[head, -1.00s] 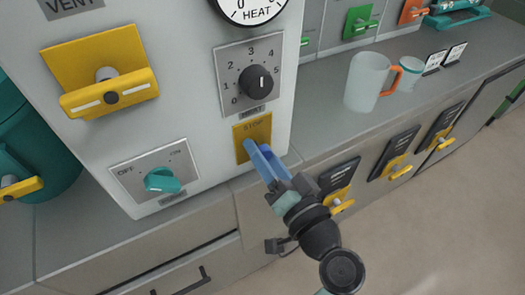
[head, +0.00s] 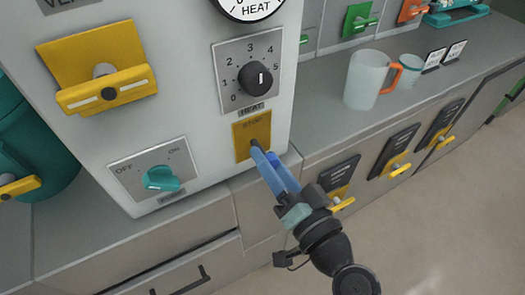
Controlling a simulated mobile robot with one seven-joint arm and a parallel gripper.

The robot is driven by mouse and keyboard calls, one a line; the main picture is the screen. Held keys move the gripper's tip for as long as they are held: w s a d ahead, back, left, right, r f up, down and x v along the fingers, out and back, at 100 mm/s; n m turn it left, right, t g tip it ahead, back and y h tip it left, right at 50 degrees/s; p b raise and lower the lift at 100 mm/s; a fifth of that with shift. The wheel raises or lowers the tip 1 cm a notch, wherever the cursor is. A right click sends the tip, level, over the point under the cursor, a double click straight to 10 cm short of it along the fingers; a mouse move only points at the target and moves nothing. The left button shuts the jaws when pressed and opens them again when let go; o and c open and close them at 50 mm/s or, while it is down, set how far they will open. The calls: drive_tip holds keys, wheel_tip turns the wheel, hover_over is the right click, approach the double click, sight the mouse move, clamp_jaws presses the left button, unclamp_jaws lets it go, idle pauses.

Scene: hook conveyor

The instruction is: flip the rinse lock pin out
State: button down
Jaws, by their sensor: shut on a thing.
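My gripper (head: 265,151) has blue fingers and reaches up from the lower right to the yellow STOP plate (head: 252,130) on the white machine front. It is shut on a small part at that plate. The fingers hide most of this part; only a small dark bit shows at the tip. I cannot read any label that says rinse, so I cannot tell which part is the rinse lock pin.
Above the plate is the HEAT knob (head: 256,79). A teal OFF/ON knob (head: 162,178) and a yellow VENT handle (head: 107,91) are to the left. A mug (head: 367,79) stands on the counter. Yellow latches (head: 343,203) line the counter front at right.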

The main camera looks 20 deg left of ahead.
drive_tip(key=shift+s+d+f, duration=0.1)
drive_tip(key=shift+s+d, duration=0.2)
drive_tip(key=shift+d, duration=0.2)
drive_tip(key=shift+c, duration=2.1)
unclamp_jaws()
drive_tip(key=shift+s, duration=0.1)
drive_tip(key=v, duration=1.3)
